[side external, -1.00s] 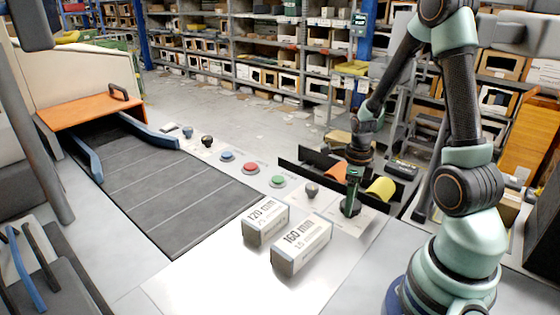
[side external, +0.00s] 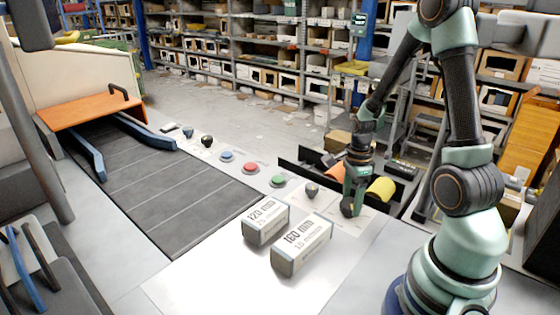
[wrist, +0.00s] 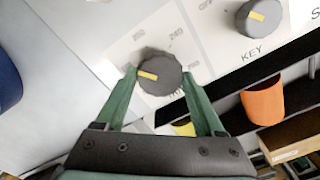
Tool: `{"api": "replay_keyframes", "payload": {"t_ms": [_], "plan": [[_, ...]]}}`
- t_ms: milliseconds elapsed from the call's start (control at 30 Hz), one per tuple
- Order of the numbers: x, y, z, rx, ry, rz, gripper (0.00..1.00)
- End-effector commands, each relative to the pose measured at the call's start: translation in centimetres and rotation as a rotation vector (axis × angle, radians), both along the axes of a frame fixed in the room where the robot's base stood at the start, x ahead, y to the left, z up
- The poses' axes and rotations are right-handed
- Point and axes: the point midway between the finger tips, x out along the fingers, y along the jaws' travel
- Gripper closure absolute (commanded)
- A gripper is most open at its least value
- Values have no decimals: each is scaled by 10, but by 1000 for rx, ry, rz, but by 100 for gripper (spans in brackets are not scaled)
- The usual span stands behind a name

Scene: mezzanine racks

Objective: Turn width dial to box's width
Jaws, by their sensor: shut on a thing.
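The grey width dial (wrist: 170,82) has a yellow pointer mark, which points left in the wrist view. Printed scale marks surround it on a white panel, too blurred to read fully. My gripper (wrist: 158,74) is shut on this dial, one green finger on each side. In the side view my gripper (side external: 349,205) reaches down onto the panel. Two white boxes lie left of it: one marked 120 mm (side external: 266,221), one marked 160 mm (side external: 302,246). Two blue guide rails (side external: 88,155) (side external: 148,132) stand over the dark conveyor (side external: 165,190).
A second dark dial (wrist: 258,17), labelled KEY, sits beside the held one. Green (side external: 277,181), red (side external: 250,168) and blue (side external: 227,156) buttons line the conveyor edge. A dark bin holding orange and yellow pieces (side external: 381,190) stands close behind my gripper.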

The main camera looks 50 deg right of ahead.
Motion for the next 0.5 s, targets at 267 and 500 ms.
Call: {"api": "replay_keyframes", "payload": {"t_ms": [267,500], "plan": [[0,0,0,0,0,265,85],[0,0,1,0,0,492,85]]}}
